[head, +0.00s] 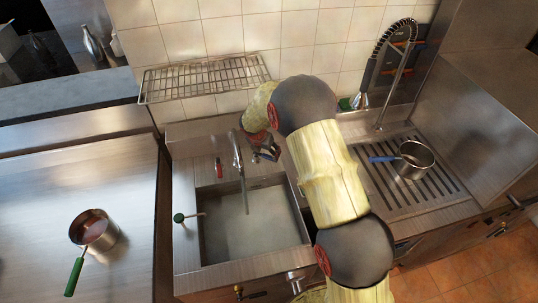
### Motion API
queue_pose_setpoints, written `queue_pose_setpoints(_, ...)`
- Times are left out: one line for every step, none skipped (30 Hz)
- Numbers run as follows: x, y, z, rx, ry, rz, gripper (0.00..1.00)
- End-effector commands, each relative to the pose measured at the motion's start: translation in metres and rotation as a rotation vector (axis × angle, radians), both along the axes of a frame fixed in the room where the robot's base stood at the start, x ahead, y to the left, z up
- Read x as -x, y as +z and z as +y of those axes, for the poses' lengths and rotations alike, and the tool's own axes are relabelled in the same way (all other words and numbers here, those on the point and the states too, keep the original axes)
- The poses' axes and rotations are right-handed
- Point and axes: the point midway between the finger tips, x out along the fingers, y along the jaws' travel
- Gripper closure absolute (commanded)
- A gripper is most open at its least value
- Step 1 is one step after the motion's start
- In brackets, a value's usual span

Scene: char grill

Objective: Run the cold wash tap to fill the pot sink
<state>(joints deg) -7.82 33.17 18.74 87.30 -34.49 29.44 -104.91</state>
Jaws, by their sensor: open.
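The pot sink (204,243) is a steel basin at the centre of the head view. Its floor looks pale grey, and I cannot tell whether water lies in it. A tall steel spout (239,165) rises at the back rim and reaches over the basin. A red tap handle (219,168) stands just left of the spout. My gripper (266,151) is behind the basin, just right of the spout, with its fingers low near the back deck. It is open. The cold tap is not clearly visible; my gripper and arm cover that spot.
A wire shelf (205,80) hangs behind. A spring spray faucet (393,70) and a blue-handled pot (412,163) are at right. A green-handled pot (96,231) sits on the left counter.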

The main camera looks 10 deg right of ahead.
Motion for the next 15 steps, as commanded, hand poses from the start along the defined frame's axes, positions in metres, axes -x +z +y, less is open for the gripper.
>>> queue_pose_setpoints(-0.002,-0.009,-0.002,0.000,-0.001,0.001,0.39)
queue_pose_setpoints(-0.004,-0.013,-0.003,0.000,-0.002,0.001,0.39)
queue_pose_setpoints(-0.005,-0.017,-0.005,-0.002,-0.003,0.000,0.39)
queue_pose_setpoints(-0.007,-0.021,-0.006,-0.002,-0.004,0.000,0.39)
queue_pose_setpoints(-0.007,-0.024,-0.007,-0.002,-0.004,0.000,0.39)
queue_pose_setpoints(-0.009,-0.027,-0.008,-0.001,-0.004,0.000,0.39)
queue_pose_setpoints(-0.009,-0.029,-0.008,-0.001,-0.003,0.001,0.39)
queue_pose_setpoints(-0.010,-0.031,-0.009,-0.002,-0.004,0.000,0.39)
queue_pose_setpoints(-0.011,-0.033,-0.009,-0.001,-0.004,-0.001,0.39)
queue_pose_setpoints(-0.011,-0.033,-0.009,-0.001,-0.004,-0.001,0.39)
queue_pose_setpoints(-0.012,-0.034,-0.010,-0.002,-0.003,-0.002,0.39)
queue_pose_setpoints(-0.012,-0.035,-0.010,-0.002,-0.003,-0.002,0.39)
queue_pose_setpoints(-0.012,-0.035,-0.010,-0.002,-0.003,-0.002,0.39)
queue_pose_setpoints(-0.012,-0.035,-0.010,-0.002,-0.003,-0.002,0.39)
queue_pose_setpoints(-0.012,-0.035,-0.010,-0.002,-0.003,-0.002,0.39)
